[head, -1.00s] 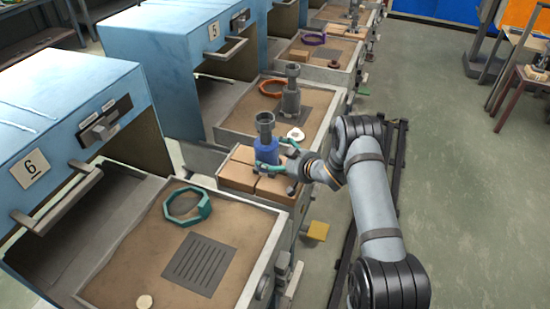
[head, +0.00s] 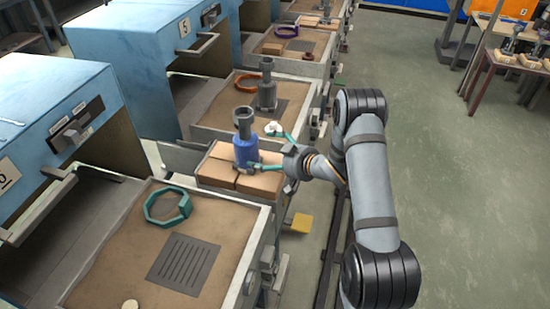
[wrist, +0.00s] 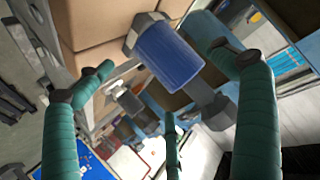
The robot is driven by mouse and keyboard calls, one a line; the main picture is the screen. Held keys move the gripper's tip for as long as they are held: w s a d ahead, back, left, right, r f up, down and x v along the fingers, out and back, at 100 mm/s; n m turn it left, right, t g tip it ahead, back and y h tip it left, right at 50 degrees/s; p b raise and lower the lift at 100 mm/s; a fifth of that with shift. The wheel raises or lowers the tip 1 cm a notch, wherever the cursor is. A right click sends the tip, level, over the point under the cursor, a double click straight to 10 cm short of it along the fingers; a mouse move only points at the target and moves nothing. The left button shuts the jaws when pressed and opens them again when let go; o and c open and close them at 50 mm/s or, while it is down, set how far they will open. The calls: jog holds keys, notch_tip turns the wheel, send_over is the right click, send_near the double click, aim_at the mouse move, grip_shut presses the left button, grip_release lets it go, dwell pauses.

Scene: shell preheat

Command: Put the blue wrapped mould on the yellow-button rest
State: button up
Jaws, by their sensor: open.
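The blue wrapped mould (head: 246,152) stands upright on tan bricks between two trays, its grey neck up. In the wrist view the blue mould (wrist: 168,52) lies across the top, tilted by the camera. My gripper (head: 262,150) is open beside its right side, with green fingers spread; one fingertip overlaps the mould's lower part. Contact is unclear. In the wrist view the fingers (wrist: 165,75) are wide apart. The near sand tray holds a grey slotted plate (head: 184,262), a teal ring clamp (head: 166,206) and a small cream disc (head: 130,305). I cannot tell which rest has a yellow button.
Tan bricks (head: 217,171) carry the mould. Behind it, a grey mould (head: 267,95) stands in the second tray, near an orange ring (head: 248,83) and a white disc (head: 272,128). A yellow pad (head: 301,222) juts near the floor.

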jog(key=v, duration=0.4)
jog(key=shift+o, duration=0.8)
jog(key=shift+a, duration=0.1)
jog(key=shift+c, duration=0.7)
